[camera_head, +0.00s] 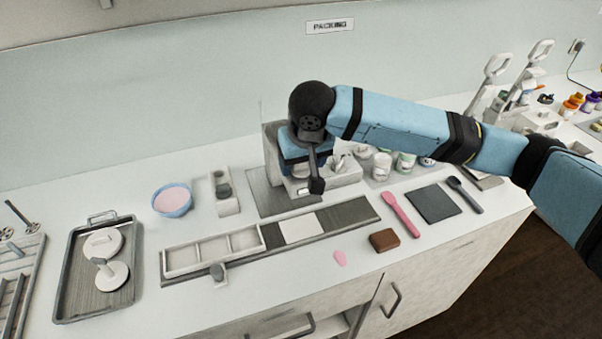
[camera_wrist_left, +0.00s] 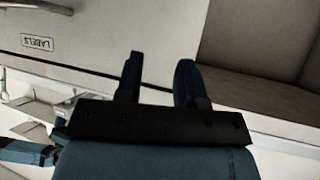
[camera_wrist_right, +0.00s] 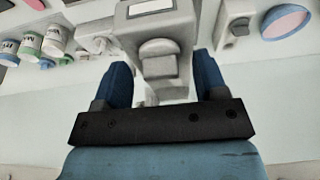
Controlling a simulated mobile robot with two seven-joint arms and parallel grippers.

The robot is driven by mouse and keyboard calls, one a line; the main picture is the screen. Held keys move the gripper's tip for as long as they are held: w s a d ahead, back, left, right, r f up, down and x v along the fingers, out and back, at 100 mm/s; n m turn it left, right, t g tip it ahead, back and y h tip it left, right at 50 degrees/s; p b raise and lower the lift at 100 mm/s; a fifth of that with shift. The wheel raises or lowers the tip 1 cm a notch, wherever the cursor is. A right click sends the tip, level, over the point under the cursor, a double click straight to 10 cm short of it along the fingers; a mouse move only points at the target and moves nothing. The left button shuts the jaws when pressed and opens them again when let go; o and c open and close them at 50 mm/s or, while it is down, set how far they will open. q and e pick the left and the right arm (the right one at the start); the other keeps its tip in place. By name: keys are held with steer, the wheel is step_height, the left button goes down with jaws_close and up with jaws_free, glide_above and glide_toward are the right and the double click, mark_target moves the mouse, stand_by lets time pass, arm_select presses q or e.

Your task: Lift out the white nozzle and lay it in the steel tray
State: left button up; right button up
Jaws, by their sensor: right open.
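My right gripper (camera_wrist_right: 160,90) is open around the upper part of the grey-white mill (camera_wrist_right: 158,55), with one blue finger on each side. In the head view the mill (camera_head: 349,180) stands at the back of the counter, largely covered by my right arm. I cannot clearly pick out the white nozzle; the arm and mill may hide it. The steel tray (camera_head: 73,298) lies at the left of the counter, holding two white round parts (camera_head: 112,276). My left gripper (camera_wrist_left: 158,85) is open and empty in its wrist view, away from the counter top.
A blue bowl of pink cream (camera_head: 172,198) stands left of the mill. A divided white tray (camera_head: 212,252) lies in front. A pink spatula (camera_head: 401,214), brown block (camera_head: 384,240) and dark mat (camera_head: 433,204) lie to the right. Lidded jars (camera_head: 382,165) stand beside the mill.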

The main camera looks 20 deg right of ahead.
steer(key=shift+f, duration=0.2)
steer(key=c, duration=0.9)
steer(key=shift+o, duration=0.2)
steer(key=shift+r, duration=0.15)
step_height(320, 180, up, 27)
steer(key=p, duration=0.8)
steer(key=shift+f, duration=0.2)
